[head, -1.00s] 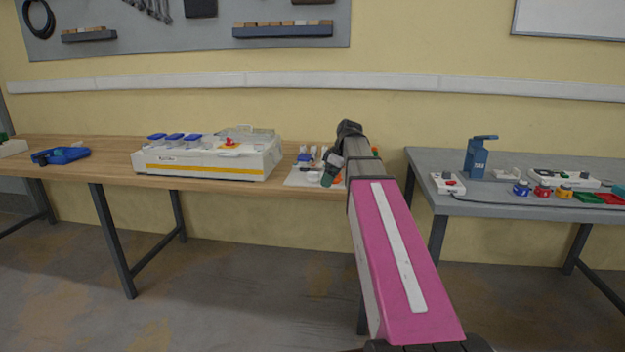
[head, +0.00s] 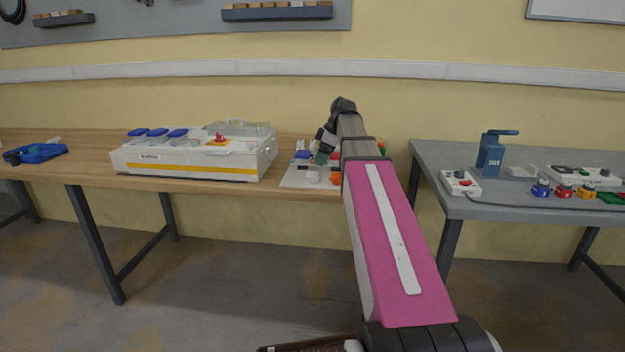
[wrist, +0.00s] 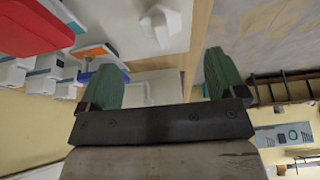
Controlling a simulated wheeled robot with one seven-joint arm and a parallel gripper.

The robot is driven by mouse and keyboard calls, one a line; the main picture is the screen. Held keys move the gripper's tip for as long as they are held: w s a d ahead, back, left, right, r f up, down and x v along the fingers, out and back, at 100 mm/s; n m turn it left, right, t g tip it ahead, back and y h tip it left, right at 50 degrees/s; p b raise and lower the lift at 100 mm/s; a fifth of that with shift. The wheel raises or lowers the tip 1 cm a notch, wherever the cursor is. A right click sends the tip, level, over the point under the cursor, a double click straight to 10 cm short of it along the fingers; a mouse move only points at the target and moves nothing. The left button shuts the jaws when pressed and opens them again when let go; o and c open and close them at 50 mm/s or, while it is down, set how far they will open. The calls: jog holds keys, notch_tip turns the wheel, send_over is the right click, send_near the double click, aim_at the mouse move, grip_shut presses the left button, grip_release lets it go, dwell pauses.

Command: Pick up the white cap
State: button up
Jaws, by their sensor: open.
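My gripper (wrist: 164,80) is open, its two green fingers apart with nothing held between them in the wrist view. In the head view my gripper (head: 323,153) hangs over the right end of the wooden table, above a pale mat (head: 293,181). A small white piece, which looks like the white cap (head: 312,176), lies on this mat below the fingers. In the wrist view a white piece (wrist: 168,22) shows beyond the fingers on a pale surface; I cannot tell for sure that it is the cap. My arm hides part of the mat's right side.
A white machine with blue lids (head: 195,150) stands left of the mat. Orange (head: 336,178) and other small pieces crowd the mat. In the wrist view a red piece (wrist: 35,22) and several white-grey blocks are at left. A grey table (head: 440,165) stands right, across a gap.

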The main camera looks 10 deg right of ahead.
aim_at(314, 171)
jog(key=x, duration=0.8)
jog(key=shift+a+f, duration=0.1)
jog(key=shift+a, duration=0.05)
jog(key=c, duration=1)
